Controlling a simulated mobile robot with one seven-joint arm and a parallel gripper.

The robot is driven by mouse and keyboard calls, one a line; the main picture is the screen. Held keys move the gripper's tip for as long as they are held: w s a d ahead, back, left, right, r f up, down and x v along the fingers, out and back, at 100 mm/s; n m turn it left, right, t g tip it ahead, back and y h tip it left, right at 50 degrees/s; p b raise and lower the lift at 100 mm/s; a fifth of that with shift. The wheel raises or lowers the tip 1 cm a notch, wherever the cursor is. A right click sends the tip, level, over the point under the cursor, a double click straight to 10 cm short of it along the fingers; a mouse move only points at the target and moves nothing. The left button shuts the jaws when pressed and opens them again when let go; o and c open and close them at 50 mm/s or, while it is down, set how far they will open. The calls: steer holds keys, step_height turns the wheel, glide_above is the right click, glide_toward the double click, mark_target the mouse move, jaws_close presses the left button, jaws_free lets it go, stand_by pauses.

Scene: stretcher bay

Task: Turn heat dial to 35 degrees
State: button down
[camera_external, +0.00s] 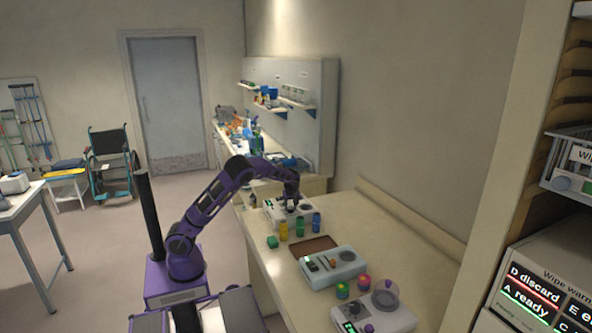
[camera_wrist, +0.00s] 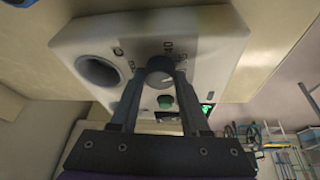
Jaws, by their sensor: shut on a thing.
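The heat dial (camera_wrist: 160,72) is a dark grey round knob with a pale pointer line on the face of a white box-shaped unit (camera_wrist: 215,65). Small dark marks are printed around the dial; they are too blurred to read surely, and the fingers cover some. The pointer line slants to the lower right in the wrist view. My gripper (camera_wrist: 160,80) is shut on the dial, one finger on each side. In the external view my gripper (camera_external: 291,205) reaches down onto the unit (camera_external: 272,214) on the counter and hides the dial.
The unit also has a round opening (camera_wrist: 98,71), a green button (camera_wrist: 165,101) and a partly hidden green display (camera_wrist: 208,109). Yellow (camera_external: 284,230) and blue (camera_external: 316,222) containers and a green block (camera_external: 273,242) stand close by. A grey-white device (camera_external: 335,268) sits nearer on the counter.

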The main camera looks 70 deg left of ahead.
stand_by(0.3)
steer(key=shift+c, duration=1.9)
jaws_free()
steer(key=v, duration=1.7)
steer(key=shift+r, duration=0.2)
